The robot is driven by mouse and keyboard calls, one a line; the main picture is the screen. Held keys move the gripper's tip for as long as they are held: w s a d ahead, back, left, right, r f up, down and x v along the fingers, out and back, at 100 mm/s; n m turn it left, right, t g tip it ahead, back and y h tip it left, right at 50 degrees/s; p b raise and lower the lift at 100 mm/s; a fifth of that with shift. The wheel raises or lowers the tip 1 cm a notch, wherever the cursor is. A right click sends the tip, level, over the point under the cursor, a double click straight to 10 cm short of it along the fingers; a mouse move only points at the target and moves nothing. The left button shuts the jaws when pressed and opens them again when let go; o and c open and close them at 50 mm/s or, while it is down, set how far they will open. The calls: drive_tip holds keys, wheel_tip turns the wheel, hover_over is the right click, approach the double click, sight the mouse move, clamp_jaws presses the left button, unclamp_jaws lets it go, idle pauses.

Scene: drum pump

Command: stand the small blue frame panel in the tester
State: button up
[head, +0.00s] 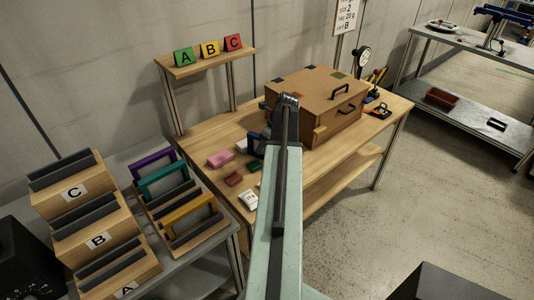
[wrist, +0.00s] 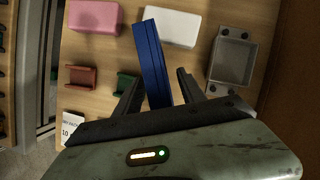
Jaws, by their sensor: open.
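The small blue frame panel (wrist: 150,58) shows nearly edge-on in the wrist view, as a long, slightly tilted bar. In the head view the blue panel (head: 256,146) stands on the wooden bench, partly hidden by my arm. My gripper (wrist: 158,85) is open, with one finger on each side of the panel's near end. I see a gap on the right side; contact on the left is unclear. In the head view my gripper (head: 288,101) is seen from behind and its fingers are hidden. I cannot tell which thing is the tester.
A pink block (wrist: 94,17), a white block (wrist: 171,27), red (wrist: 83,77) and green (wrist: 125,83) pieces and a grey open box (wrist: 233,60) lie around the panel. A large wooden case (head: 318,98) stands right. A lettered rack (head: 92,222) and a frame rack (head: 205,240) stand left.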

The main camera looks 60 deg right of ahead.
drive_tip(key=shift+f, duration=0.2)
idle(0.4)
clamp_jaws()
